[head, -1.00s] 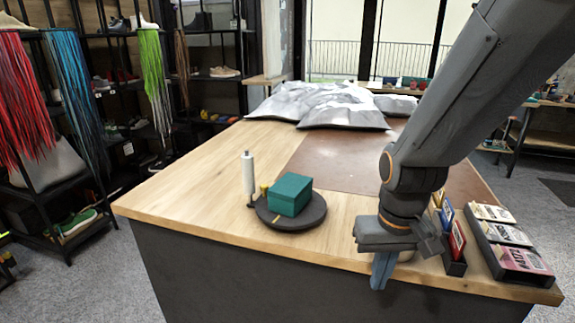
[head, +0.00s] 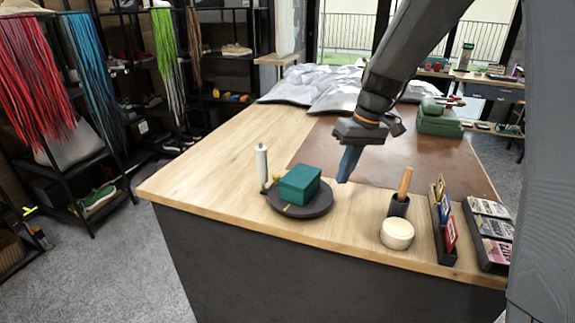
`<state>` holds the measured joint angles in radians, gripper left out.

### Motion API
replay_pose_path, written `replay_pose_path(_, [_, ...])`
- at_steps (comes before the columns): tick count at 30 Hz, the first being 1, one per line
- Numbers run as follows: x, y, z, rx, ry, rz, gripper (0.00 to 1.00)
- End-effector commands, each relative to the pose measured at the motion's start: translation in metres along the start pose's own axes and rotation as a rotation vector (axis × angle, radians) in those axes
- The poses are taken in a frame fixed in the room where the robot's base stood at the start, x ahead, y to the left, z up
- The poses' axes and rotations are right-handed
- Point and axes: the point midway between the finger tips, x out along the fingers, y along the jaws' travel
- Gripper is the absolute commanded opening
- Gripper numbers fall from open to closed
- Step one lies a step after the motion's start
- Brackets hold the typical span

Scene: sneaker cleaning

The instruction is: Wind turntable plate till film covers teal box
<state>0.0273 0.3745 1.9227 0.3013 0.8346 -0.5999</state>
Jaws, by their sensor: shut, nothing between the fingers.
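The teal box (head: 300,184) sits on the round dark turntable plate (head: 318,208) near the table's front edge. A white upright roll (head: 262,163), which looks like the film, stands at the plate's left on a dark holder. A small yellow piece (head: 276,184) is between the roll and the box. A yellow mark (head: 287,206) shows on the plate's front. No film is visible on the box's seen faces. My gripper (head: 345,178) is shut and empty, pointing down to the right of the plate and apart from it.
Right of the plate stand a cup with a wooden handle (head: 398,206), a round cream tin (head: 397,233), a card rack (head: 443,228) and a dark tray of packets (head: 490,232). Silver bags (head: 320,88) and a green case (head: 438,118) lie farther back. The wooden left tabletop (head: 215,150) is clear.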

Motion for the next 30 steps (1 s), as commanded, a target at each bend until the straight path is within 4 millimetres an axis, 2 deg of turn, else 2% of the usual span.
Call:
replay_pose_path(1, [0.001, 0.003, -0.027, -0.053, -0.002, -0.048, 0.0])
replay_pose_path(6, [-0.006, -0.001, -0.1, -0.277, 0.029, -0.222, 0.0])
replay_pose_path(9, [-0.011, -0.005, -0.13, -0.395, 0.062, -0.305, 0.0])
replay_pose_path(12, [-0.016, -0.008, -0.15, -0.485, 0.094, -0.363, 0.0])
replay_pose_path(16, [-0.02, -0.011, -0.162, -0.551, 0.12, -0.403, 0.0])
replay_pose_path(20, [-0.015, -0.015, -0.164, -0.57, 0.125, -0.414, 0.0])
replay_pose_path(23, [-0.004, -0.021, -0.164, -0.569, 0.124, -0.413, 0.0])
replay_pose_path(30, [0.037, -0.04, -0.163, -0.567, 0.123, -0.413, 0.0])
